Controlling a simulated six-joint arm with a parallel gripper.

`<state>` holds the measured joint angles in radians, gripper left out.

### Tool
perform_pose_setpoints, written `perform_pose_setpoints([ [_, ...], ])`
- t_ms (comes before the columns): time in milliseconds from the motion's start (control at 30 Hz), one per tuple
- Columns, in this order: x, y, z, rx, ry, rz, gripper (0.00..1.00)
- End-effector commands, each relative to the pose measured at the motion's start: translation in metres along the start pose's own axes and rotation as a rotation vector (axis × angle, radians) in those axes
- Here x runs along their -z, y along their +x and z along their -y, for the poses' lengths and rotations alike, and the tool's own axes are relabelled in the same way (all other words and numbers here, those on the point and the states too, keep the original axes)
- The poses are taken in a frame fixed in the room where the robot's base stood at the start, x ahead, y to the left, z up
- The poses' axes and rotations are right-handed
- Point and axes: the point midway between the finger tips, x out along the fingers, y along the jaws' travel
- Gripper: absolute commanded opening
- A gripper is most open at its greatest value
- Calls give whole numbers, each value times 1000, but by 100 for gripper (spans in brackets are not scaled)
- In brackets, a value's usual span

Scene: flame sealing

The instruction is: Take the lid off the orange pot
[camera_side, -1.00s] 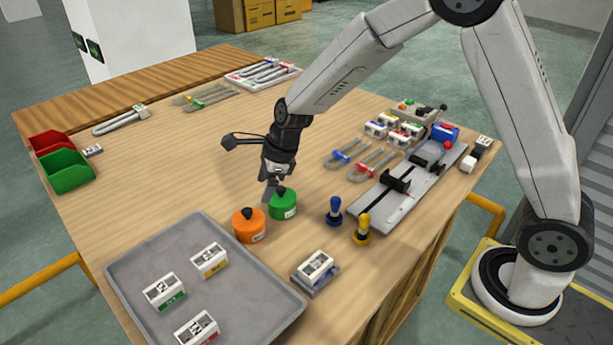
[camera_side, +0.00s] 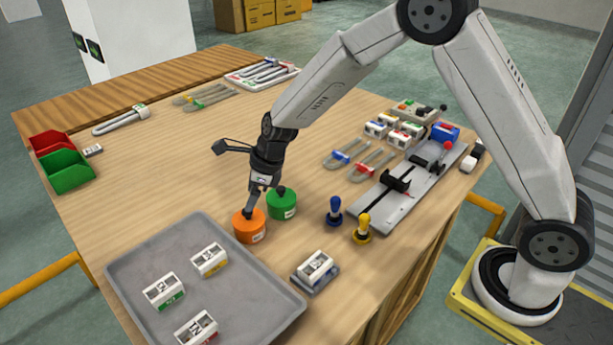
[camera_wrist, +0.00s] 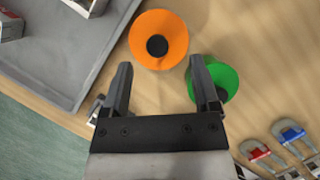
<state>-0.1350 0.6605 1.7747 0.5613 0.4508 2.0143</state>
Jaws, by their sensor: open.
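The orange pot (camera_side: 249,228) stands on the table near the grey tray's right edge. In the wrist view its round orange lid (camera_wrist: 170,28) with a dark knob (camera_wrist: 157,46) lies ahead of the fingertips, between their lines. The wrist view shows both fingers of my gripper (camera_wrist: 160,75) spread apart. The lid is on the pot.
A green pot (camera_side: 282,206) with a dark knob stands close behind the orange one; the right finger overlaps it in the wrist view. The grey tray (camera_side: 125,262) with white blocks lies left. Blue (camera_side: 335,211) and yellow (camera_side: 362,229) handled tools stand right.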

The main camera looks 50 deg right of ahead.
Motion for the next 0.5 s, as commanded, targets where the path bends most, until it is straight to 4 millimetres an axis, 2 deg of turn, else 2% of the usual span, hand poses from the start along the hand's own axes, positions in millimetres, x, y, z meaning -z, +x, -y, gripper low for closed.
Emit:
perform_pose_setpoints([
  [267,0,8,-1,0,-1,0,78],
  [500,3,33,-4,0,0,-1,78],
])
